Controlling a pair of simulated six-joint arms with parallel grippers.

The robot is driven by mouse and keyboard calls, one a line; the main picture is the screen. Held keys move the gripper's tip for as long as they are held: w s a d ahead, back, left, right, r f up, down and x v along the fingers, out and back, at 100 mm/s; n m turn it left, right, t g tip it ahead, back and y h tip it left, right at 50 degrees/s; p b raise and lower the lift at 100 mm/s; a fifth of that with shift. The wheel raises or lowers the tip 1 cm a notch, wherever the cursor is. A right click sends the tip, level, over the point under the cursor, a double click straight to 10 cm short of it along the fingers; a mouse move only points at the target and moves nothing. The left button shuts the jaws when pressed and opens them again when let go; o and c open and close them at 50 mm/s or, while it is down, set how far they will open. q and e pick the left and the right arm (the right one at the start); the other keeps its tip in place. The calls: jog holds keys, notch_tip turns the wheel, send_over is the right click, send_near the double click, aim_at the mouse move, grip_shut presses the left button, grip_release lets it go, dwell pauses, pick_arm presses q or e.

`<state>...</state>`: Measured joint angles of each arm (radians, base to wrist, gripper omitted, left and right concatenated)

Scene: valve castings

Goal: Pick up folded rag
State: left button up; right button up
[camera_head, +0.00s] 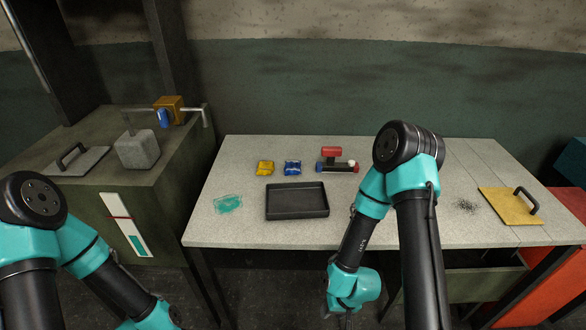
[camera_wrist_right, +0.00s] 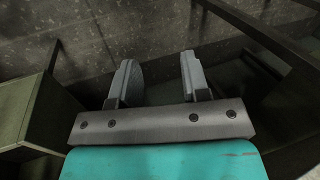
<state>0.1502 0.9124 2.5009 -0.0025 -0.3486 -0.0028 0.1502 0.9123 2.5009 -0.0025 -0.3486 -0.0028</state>
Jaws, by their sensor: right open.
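No thing in view is plainly a folded rag. A flat teal patch (camera_head: 228,204) lies on the grey table's left side; I cannot tell whether it is cloth or a mark. A small yellow bundle (camera_head: 265,168) and a small blue bundle (camera_head: 292,168) lie side by side behind the black tray (camera_head: 297,213); their material is too small to tell. My right gripper (camera_wrist_right: 156,80) is open and empty in the right wrist view, over the dark floor. In the head view, its arm hangs low before the table's front edge. My left gripper is out of view.
A red clamp-like piece (camera_head: 332,152) stands right of the bundles. A yellow plate with a handle (camera_head: 510,205) and dark specks (camera_head: 465,206) lie at right. A green cabinet (camera_head: 100,190) stands at left, bearing a grey block (camera_head: 138,150).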

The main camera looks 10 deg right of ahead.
jog(key=o, duration=1.1)
